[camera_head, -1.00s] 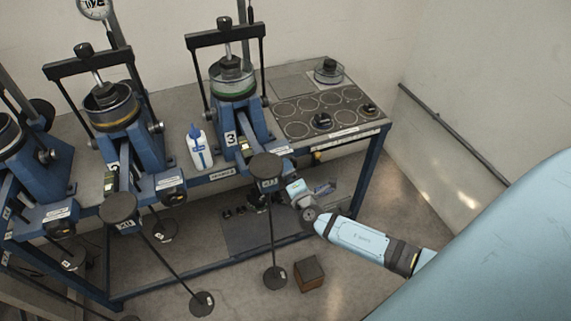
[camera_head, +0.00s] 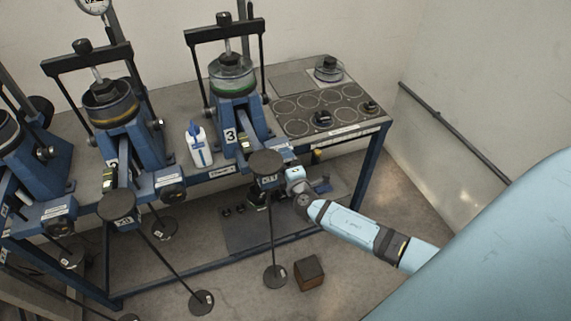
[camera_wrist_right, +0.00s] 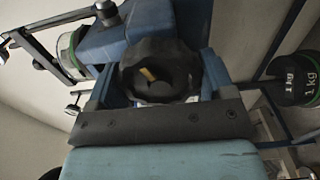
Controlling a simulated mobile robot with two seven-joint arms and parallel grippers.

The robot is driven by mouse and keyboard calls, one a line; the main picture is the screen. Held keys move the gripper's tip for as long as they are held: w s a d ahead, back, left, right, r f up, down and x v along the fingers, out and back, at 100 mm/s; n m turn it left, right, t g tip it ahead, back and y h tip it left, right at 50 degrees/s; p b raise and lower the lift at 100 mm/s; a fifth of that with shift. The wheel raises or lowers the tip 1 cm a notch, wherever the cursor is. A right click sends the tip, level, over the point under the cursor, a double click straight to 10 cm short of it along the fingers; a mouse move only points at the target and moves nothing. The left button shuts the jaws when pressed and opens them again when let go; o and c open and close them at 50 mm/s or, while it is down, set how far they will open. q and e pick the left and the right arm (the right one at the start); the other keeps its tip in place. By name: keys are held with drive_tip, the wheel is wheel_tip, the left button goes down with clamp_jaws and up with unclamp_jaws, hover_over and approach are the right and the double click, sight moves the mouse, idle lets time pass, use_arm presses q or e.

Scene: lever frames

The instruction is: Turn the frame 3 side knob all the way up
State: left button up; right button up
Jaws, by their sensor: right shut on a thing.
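Frame 3 (camera_head: 228,115), a blue lever frame with a "3" label, stands at the right end of the row in the head view. Its side knob (camera_wrist_right: 158,60), black and lobed with a yellow mark, fills the upper middle of the right wrist view. My right gripper (camera_head: 287,168) is at the front of frame 3, shut on the side knob. The gripper mostly hides the knob in the head view. My left gripper is not in view.
A round black weight (camera_head: 266,164) on a hanger is close left of my right gripper. A white and blue bottle (camera_head: 199,146) stands left of frame 3. Another frame (camera_head: 117,130) is further left. A brown box (camera_head: 309,272) is on the floor. Floor to the right is free.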

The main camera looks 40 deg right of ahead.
drive_tip(key=shift+w+d+f+m+b, duration=0.1)
drive_tip(key=shift+f+m+b, duration=0.1)
drive_tip(key=shift+m+b, duration=0.65)
drive_tip(key=o, duration=1.1)
drive_tip(key=shift+r+p, duration=0.3)
drive_tip(key=shift+o, duration=0.4)
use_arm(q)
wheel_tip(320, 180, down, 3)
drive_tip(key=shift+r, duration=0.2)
use_arm(e)
drive_tip(key=shift+f, duration=0.1)
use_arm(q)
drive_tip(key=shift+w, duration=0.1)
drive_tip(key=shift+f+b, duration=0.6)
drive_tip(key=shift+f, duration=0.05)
use_arm(e)
drive_tip(key=v, duration=0.6)
